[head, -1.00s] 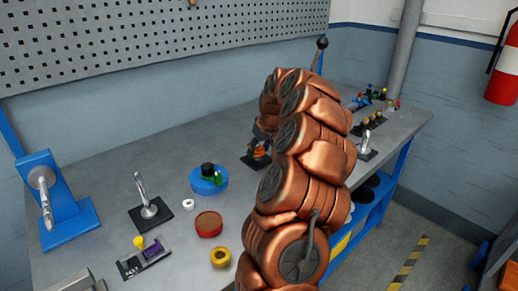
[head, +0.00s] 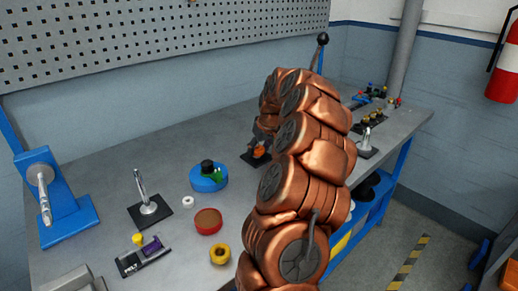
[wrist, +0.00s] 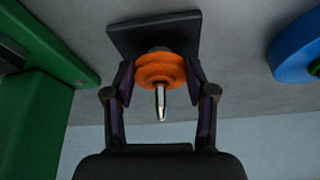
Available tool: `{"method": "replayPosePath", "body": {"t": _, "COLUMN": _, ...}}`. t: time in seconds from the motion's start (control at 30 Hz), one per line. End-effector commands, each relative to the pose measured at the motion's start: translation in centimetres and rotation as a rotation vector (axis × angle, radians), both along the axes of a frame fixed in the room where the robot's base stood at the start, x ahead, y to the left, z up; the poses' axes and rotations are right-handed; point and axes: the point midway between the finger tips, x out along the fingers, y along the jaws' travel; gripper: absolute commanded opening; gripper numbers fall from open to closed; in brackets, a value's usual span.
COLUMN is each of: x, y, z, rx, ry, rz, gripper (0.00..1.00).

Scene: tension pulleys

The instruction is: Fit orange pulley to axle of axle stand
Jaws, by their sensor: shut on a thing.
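The orange pulley (wrist: 160,70) sits between the two fingers of my gripper (wrist: 161,82), which is shut on it. The axle (wrist: 160,103) of the axle stand sticks out through the pulley's middle, so the pulley appears to be around it. The stand's dark base plate (wrist: 150,34) lies beyond the pulley. In the head view a small orange part of the pulley (head: 259,152) shows at the gripper, above the dark base. My arm hides much of this spot there. I cannot tell how deep the pulley sits on the axle.
A blue pulley (head: 209,181), a red one (head: 208,222), a yellow one (head: 220,254) and a white ring (head: 188,202) lie left of my arm. Another axle stand (head: 149,208) and a blue bracket (head: 62,215) are farther left. A green block (wrist: 35,75) is near the gripper.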

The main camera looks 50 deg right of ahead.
Motion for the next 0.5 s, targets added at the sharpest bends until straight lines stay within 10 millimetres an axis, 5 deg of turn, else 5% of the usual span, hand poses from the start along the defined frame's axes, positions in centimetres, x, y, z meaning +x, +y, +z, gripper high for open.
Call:
{"method": "replayPosePath", "body": {"t": 0.13, "x": -0.03, "y": 0.04, "z": -0.15, "rx": 0.002, "ry": 0.003, "rz": 0.0, "gripper": 0.19}}
{"method": "replayPosePath", "body": {"t": 0.17, "x": -0.03, "y": 0.05, "z": -0.16, "rx": 0.002, "ry": 0.003, "rz": 0.0, "gripper": 0.58}}
{"method": "replayPosePath", "body": {"t": 0.4, "x": -0.03, "y": 0.04, "z": -0.12, "rx": 0.001, "ry": 0.002, "rz": 0.0, "gripper": 0.83}}
{"method": "replayPosePath", "body": {"t": 0.5, "x": -0.03, "y": 0.04, "z": -0.12, "rx": 0.001, "ry": 0.002, "rz": 0.0, "gripper": 0.85}}
